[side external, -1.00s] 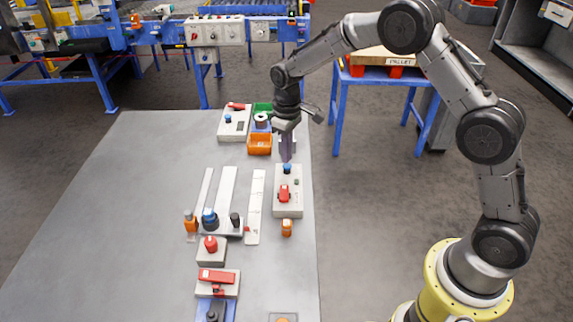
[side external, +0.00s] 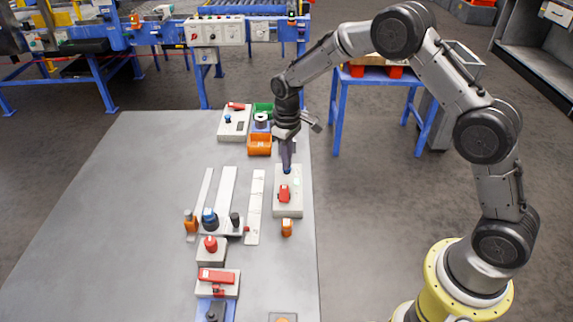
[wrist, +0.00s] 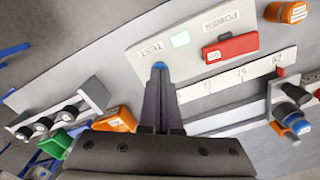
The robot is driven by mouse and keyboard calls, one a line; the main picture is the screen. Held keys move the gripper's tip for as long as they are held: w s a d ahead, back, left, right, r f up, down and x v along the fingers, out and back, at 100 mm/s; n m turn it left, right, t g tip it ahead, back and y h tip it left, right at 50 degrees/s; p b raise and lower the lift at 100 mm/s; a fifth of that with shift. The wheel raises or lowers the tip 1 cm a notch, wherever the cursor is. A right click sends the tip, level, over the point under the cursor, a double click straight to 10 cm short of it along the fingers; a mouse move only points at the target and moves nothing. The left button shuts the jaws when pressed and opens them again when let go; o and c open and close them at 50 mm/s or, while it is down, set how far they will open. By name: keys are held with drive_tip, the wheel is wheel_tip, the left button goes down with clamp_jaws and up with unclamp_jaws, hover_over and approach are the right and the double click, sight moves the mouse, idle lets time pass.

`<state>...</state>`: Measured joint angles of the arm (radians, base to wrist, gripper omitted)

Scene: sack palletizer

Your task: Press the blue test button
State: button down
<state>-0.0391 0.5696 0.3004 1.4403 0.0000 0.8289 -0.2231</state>
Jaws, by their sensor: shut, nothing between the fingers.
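The blue test button (wrist: 159,65) is on a pale control box (wrist: 133,52), beside the printed word TEST. In the side view the button (side external: 287,171) shows just under my fingertips, mostly covered. My gripper (side external: 287,165) is shut and empty, pointing down with its tips on the button. In the wrist view my gripper's fingertips (wrist: 160,74) meet the button's near edge. A red switch (wrist: 230,47) sits beside the word POWER on the same box.
An orange bin (side external: 259,144) and a green bin (side external: 262,107) stand behind the box. A red button box (side external: 211,250), a red-handled unit (side external: 217,281) and flat rulers lie to the left. The grey table (side external: 120,220) is clear at far left.

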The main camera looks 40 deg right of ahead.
drive_tip(key=shift+f, duration=0.15)
drive_tip(key=shift+r, duration=0.95)
drive_tip(key=shift+r, duration=0.1)
wheel_tip(320, 180, up, 7)
idle(0.6)
